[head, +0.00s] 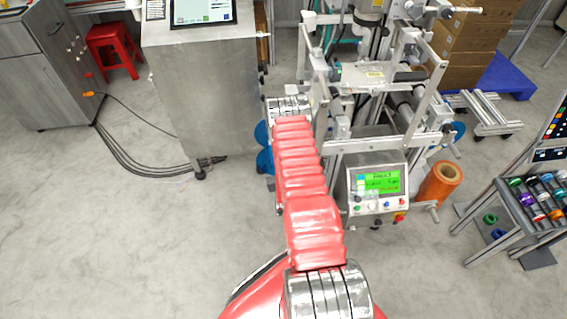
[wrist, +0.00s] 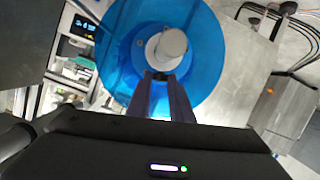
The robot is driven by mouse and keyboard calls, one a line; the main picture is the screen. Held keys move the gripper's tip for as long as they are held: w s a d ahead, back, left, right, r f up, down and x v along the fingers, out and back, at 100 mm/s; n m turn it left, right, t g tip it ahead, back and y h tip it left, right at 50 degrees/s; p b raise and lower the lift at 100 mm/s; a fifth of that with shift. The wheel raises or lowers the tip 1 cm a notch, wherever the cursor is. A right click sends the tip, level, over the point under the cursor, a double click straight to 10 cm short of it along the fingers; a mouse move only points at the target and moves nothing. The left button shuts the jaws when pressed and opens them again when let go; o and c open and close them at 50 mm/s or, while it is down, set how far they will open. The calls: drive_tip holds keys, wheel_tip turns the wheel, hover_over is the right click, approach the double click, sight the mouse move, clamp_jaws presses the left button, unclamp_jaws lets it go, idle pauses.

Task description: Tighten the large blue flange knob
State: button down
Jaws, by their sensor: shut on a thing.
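The large blue flange (wrist: 205,72) fills the upper middle of the wrist view, facing me. A pale grey round knob (wrist: 171,43) stands at its centre on a light hub. My gripper (wrist: 163,77) reaches up to the knob from below, its two dark fingers close together and shut on it. The contact is partly hidden at the fingertips. In the head view, the edges of blue discs (head: 264,160) show left of the machine, behind my red arm. My gripper is hidden there.
The machine (head: 370,75) stands right of my arm, with a green-lit panel (head: 378,187) and an orange roll (head: 441,183). A metal cabinet (head: 205,90) stands close left. A rack of coloured rolls (head: 540,195) is far right. Cables (head: 125,150) cross the left floor.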

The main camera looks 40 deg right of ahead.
drive_tip(key=c, duration=1.6)
unclamp_jaws()
drive_tip(key=shift+o, duration=0.2)
drive_tip(key=v, duration=1.3)
drive_tip(key=shift+s+a, duration=0.25)
drive_tip(key=shift+s, duration=0.05)
